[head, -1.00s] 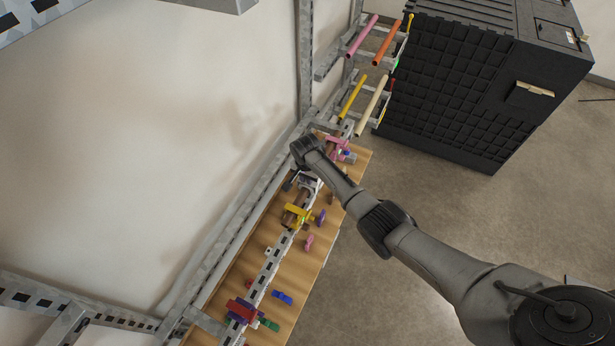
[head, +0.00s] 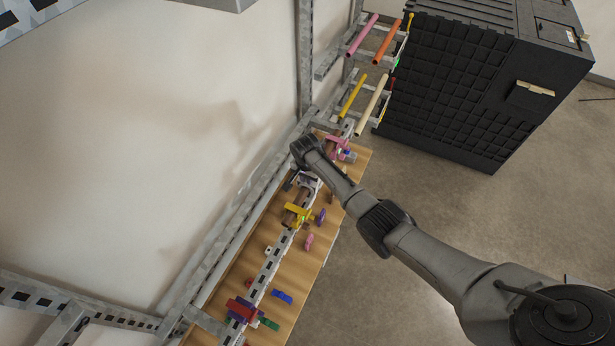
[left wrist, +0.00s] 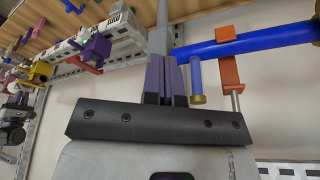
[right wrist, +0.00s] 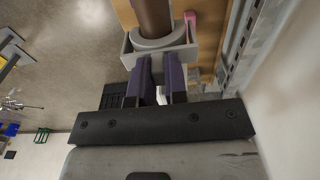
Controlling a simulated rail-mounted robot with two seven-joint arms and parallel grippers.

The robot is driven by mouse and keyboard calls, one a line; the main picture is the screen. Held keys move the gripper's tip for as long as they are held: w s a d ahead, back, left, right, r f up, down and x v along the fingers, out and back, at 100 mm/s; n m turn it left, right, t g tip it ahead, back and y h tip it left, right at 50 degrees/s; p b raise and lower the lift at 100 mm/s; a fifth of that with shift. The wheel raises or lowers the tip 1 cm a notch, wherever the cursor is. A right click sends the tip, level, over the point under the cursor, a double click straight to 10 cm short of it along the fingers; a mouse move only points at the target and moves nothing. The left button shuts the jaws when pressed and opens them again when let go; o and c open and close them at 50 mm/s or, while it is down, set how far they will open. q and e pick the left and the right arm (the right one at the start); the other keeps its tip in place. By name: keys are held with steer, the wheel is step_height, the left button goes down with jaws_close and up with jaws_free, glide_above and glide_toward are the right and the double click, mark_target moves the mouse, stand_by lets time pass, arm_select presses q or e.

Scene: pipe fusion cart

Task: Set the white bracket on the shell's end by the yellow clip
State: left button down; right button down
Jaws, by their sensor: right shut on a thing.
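In the right wrist view, my right gripper (right wrist: 160,85) is shut on the white bracket (right wrist: 187,40), which looks pale grey here. The bracket sits at the end of the brown shell (right wrist: 154,14); whether it is fully seated cannot be told. In the head view the white bracket (head: 309,179) shows beneath my right wrist, just beyond the yellow clip (head: 297,213). The right fingertips are hidden there by the arm. My left gripper (left wrist: 166,78) looks shut and empty in the left wrist view; it is not in the head view.
A wooden bench (head: 262,325) carries a perforated rail with several coloured clamps. A blue pipe (left wrist: 245,45) with an orange clamp (left wrist: 229,72) is close to my left gripper. Coloured rods hang on a rack beside a black cabinet (head: 450,85). Metal framing runs along the wall.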

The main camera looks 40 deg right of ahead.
steer(key=c, duration=1.4)
jaws_free()
steer(key=o, duration=0.3)
steer(key=r, duration=0.9)
steer(key=a+r, duration=0.1)
steer(key=r, duration=0.3)
steer(key=shift+s+r, duration=0.2)
steer(key=shift+r, duration=0.2)
